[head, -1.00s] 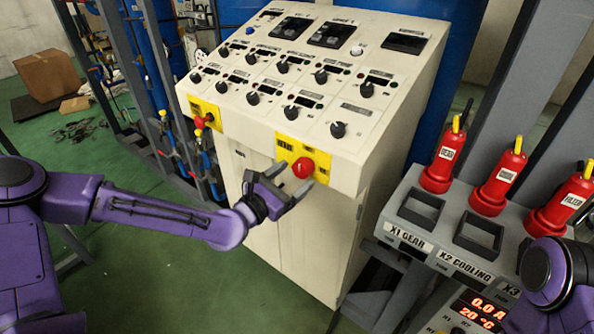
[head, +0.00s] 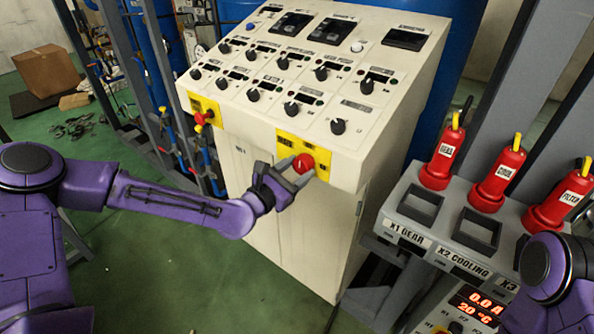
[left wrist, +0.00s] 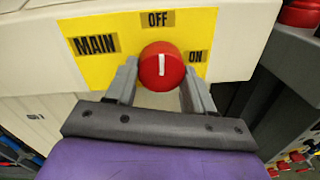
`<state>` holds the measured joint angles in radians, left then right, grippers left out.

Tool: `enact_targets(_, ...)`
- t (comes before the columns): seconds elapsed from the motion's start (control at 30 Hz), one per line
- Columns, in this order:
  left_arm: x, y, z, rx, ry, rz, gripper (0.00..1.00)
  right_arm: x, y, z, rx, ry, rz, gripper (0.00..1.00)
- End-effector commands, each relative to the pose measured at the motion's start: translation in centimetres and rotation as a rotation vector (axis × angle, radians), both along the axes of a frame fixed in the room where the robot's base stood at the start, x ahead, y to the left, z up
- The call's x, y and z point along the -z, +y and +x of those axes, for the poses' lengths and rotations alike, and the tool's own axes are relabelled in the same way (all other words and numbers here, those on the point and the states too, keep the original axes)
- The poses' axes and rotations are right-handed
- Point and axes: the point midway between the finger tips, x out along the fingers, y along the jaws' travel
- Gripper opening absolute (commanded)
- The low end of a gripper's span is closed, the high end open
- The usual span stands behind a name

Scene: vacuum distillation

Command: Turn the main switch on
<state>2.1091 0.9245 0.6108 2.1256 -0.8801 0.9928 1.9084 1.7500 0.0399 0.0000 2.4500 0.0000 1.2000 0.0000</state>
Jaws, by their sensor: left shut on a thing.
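The main switch is a round red knob (head: 304,164) on a yellow plate (head: 322,157) at the lower front edge of the cream control panel. In the left wrist view the red knob (left wrist: 162,66) has a white line standing nearly upright, towards the OFF label (left wrist: 158,19). The ON label (left wrist: 196,56) is to its right and the MAIN label (left wrist: 96,45) to its left. My left gripper (head: 294,176) is shut on the knob, with one finger on each side in the left wrist view (left wrist: 160,84). My right gripper is out of view.
The cream panel (head: 230,120) carries several black knobs and displays. A second red knob (head: 200,118) is at its left end. Red plugs (head: 443,160) and grey sockets (head: 420,204) stand on a rack to the right.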

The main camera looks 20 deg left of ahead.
Motion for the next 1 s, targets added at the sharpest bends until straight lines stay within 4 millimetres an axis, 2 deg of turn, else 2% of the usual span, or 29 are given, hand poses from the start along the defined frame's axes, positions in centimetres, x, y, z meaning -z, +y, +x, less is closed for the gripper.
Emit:
enact_targets(0.27, 0.2, 0.0, 0.0, 0.003, -0.061, 0.164, 0.23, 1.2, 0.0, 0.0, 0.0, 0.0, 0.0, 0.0)
enact_targets(1.0, -0.2, 0.1, 0.0, 0.003, -0.299, 0.823, 0.23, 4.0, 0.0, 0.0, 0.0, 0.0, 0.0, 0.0)
